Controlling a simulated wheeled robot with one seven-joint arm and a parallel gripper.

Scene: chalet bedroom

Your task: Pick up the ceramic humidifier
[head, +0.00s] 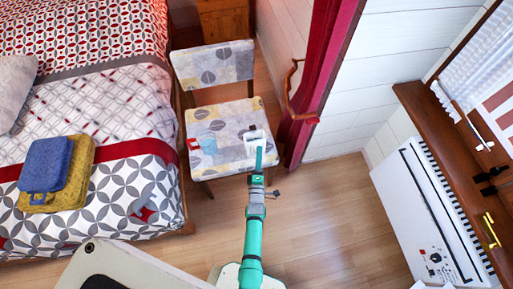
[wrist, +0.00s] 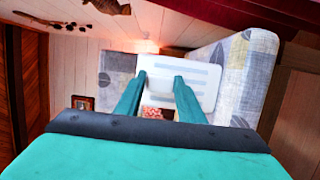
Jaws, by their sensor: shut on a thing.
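The ceramic humidifier (head: 256,135) looks like a small white block at the front right of the patterned chair seat (head: 230,117). In the wrist view the humidifier (wrist: 207,82) is a white panel with pale blue-grey stripes and rounded corners. My gripper (head: 259,150) reaches it from the front of the chair. In the wrist view my two green fingers (wrist: 160,80) are shut on the humidifier, near its left part. I cannot tell whether it touches the seat or hangs just above it.
A light blue cup-like thing (head: 207,142) stands on the seat's left side. The chair's backrest (head: 212,63) rises behind. The bed (head: 110,110) with folded towels (head: 48,165) is at left, a red curtain (head: 318,75) and white heater (head: 425,215) at right. Floor in front is mostly free.

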